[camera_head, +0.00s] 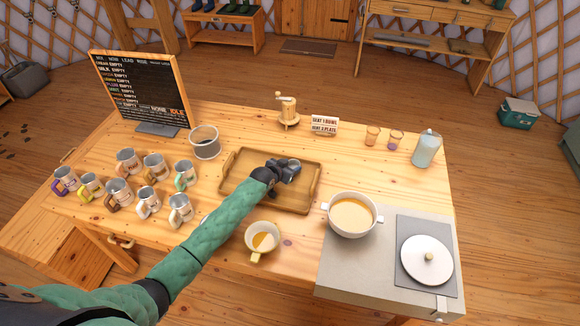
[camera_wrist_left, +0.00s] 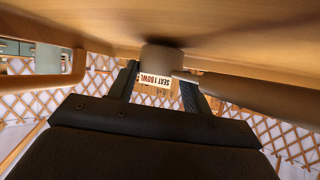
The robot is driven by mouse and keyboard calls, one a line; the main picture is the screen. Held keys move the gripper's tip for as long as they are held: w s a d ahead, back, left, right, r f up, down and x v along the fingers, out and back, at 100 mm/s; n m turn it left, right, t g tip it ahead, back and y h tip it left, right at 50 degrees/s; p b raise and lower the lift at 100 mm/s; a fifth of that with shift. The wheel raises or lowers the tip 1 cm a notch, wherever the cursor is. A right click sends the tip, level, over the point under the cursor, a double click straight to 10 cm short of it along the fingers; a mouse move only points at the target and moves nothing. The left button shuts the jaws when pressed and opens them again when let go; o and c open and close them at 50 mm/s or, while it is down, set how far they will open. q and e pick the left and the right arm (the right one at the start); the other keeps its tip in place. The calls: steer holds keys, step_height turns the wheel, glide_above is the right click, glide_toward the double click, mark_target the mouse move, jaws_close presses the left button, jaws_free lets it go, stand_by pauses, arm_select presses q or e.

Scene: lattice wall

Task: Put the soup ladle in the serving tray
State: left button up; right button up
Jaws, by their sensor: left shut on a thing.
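The serving tray (camera_head: 241,168) is a brown wooden tray with raised rims in the middle of the table. My left gripper (camera_head: 285,171) is over the tray's inside, low and close to it. It is shut on a grey-brown piece, seemingly the soup ladle (camera_wrist_left: 240,95). In the left wrist view a short round part sits between the fingers and a thick bar runs off to the right. Most of the ladle is hidden by my gripper in the head view, and I cannot tell whether it touches the tray. My right gripper is not in view.
A soup pot (camera_head: 352,214) and a white lid (camera_head: 427,261) are at the front right. A yellow cup (camera_head: 262,241) stands before the tray. Several mugs (camera_head: 118,192) and a grey canister (camera_head: 205,142) are to its left. A grinder (camera_head: 287,110) and sign (camera_head: 324,125) stand behind.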

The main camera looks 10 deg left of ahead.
arm_select(q)
steer(key=shift+s+a+f+b, duration=0.15)
steer(key=shift+f+b, duration=0.55)
steer(key=shift+f, duration=0.1)
steer(key=o, duration=1.6)
steer(key=shift+s+a+r+p, duration=0.1)
steer(key=shift+s+r+p, duration=0.45)
steer(key=shift+r+p, duration=0.5)
steer(key=shift+r+p+v, duration=0.2)
steer(key=shift+p+v, duration=0.75)
steer(key=shift+r+p+v, duration=0.2)
steer(key=shift+p+v, duration=0.75)
steer(key=shift+w, duration=0.15)
